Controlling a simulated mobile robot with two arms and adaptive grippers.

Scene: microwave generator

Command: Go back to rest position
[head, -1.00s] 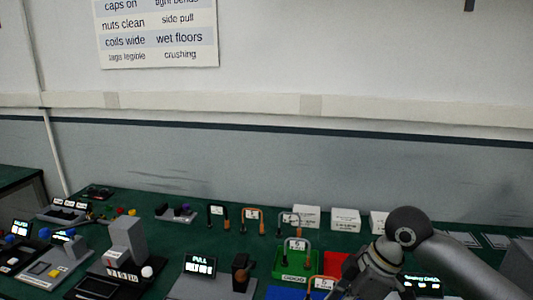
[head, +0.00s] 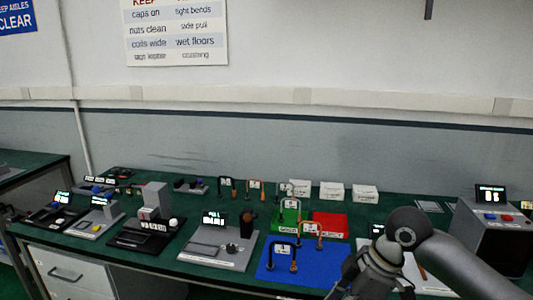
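My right arm comes in from the lower right, and its wrist bends down to my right gripper (head: 372,278) at the bottom edge. The gripper's fingertips are cut off or too dark to make out, so I cannot tell whether it is open or shut. It shows in front of the bench, right of the blue mat (head: 300,277). My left gripper is not in view.
The green bench (head: 190,232) holds several devices, a green tray (head: 285,230), a red tray (head: 330,225) and white boxes (head: 332,192). Coil hooks stand on the blue mat. A grey box with a display (head: 490,235) stands at the right.

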